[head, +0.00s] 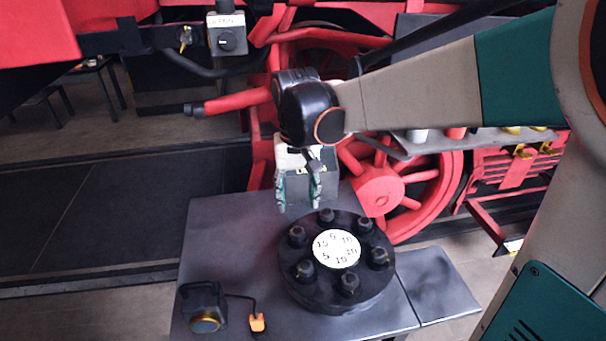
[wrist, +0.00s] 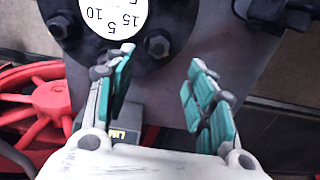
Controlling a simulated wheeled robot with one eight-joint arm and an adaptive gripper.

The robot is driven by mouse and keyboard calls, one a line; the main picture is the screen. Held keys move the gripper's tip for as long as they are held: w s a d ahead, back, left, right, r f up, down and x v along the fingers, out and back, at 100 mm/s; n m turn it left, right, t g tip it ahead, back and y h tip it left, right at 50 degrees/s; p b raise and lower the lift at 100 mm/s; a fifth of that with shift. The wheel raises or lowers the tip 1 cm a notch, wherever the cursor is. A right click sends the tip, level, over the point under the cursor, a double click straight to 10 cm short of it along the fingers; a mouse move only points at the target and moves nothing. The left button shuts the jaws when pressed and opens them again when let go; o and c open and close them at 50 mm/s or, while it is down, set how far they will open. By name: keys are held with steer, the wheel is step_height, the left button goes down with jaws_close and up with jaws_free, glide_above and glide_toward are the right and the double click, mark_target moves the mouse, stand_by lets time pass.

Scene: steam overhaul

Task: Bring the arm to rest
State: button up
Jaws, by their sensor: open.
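My gripper (head: 299,200) hangs from the arm above the back edge of the grey table, just behind the round black flange. It points down, and it is open and empty. In the wrist view my gripper (wrist: 160,85) shows two green-padded fingers spread apart with nothing between them. My arm reaches in from the right side of the head view. The black flange (head: 290,278) sits on the table with several bolts around a white numbered disc (head: 336,250). The flange also shows in the wrist view (wrist: 178,15).
A black device with a round gold-rimmed face (head: 204,305) and an orange tag (head: 257,322) lie at the table's front left. A grey side shelf (head: 436,285) adjoins the table at right. Red locomotive wheels (head: 379,188) stand behind. The table's left part (head: 225,240) is clear.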

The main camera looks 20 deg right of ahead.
steer(key=shift+s, duration=0.15)
steer(key=s+r+n+t, duration=0.2)
steer(key=s+t, duration=0.5)
steer(key=s, duration=0.7)
steer(key=shift+r, duration=0.25)
stand_by(0.6)
